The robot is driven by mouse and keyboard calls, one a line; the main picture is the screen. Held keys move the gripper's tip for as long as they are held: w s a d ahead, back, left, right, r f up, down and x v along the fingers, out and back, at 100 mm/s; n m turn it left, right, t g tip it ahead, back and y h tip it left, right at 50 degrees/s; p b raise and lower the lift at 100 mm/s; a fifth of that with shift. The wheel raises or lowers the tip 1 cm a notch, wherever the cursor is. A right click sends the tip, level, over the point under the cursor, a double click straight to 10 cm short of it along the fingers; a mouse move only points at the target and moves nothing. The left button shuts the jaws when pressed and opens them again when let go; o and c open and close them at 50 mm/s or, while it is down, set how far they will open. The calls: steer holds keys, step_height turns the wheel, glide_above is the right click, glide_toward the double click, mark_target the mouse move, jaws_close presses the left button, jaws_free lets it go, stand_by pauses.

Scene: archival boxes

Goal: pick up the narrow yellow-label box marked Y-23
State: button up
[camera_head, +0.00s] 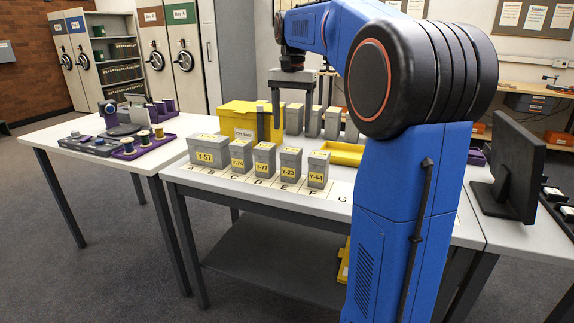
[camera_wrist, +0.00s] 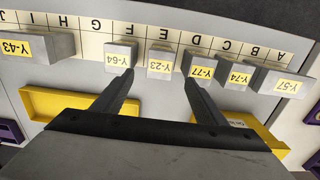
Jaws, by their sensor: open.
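The narrow grey box with yellow label Y-23 (camera_head: 290,163) stands upright on the table in a row of boxes, by the letter E on the strip. In the wrist view, Y-23 (camera_wrist: 161,62) shows between the two finger lines of my gripper (camera_wrist: 159,65). My gripper (camera_head: 291,112) is open and empty, above and behind the row in the head view. The narrow box Y-77 (camera_head: 264,160) stands to the left of Y-23, and Y-64 (camera_head: 317,170) to its right, with small gaps.
Y-74 (camera_head: 241,155) and the wider Y-57 (camera_head: 207,149) stand further left. Y-43 (camera_wrist: 38,47) shows in the wrist view. A yellow bin (camera_head: 240,118), a yellow tray (camera_head: 343,153) and more grey boxes (camera_head: 313,121) are behind. A monitor (camera_head: 510,168) stands at right.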

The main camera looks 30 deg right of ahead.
mark_target(291, 168)
step_height(291, 168, down, 16)
steer(key=shift+a+r, duration=0.1)
stand_by(0.6)
steer(key=shift+c, duration=0.3)
steer(key=c, duration=1.2)
